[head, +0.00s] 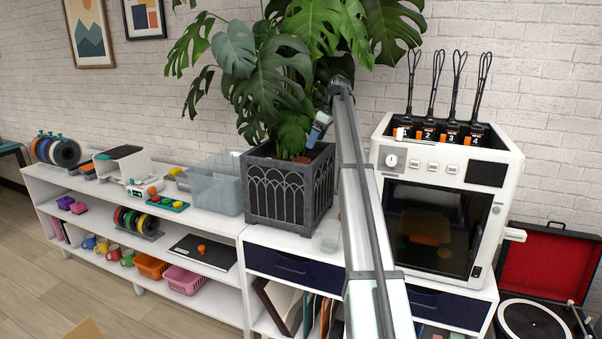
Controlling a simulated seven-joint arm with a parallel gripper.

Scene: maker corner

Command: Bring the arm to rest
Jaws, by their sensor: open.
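My arm reaches from the bottom of the head view up and away, in front of the plant and left of the white printer. At its far end my gripper (314,142) hangs down and tilts a little left. It is open, and I see nothing held in it. It appears over or in front of the dark grey planter (275,190), close to the lower leaves. Its fingertips are small and hard to make out against the plant.
A large leafy plant (262,75) surrounds the arm's end. The white printer (445,165) stands close on the right, with black looped cables on top. A clear bin (216,184) stands left of the planter. An open red-lined turntable case (548,270) is far right.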

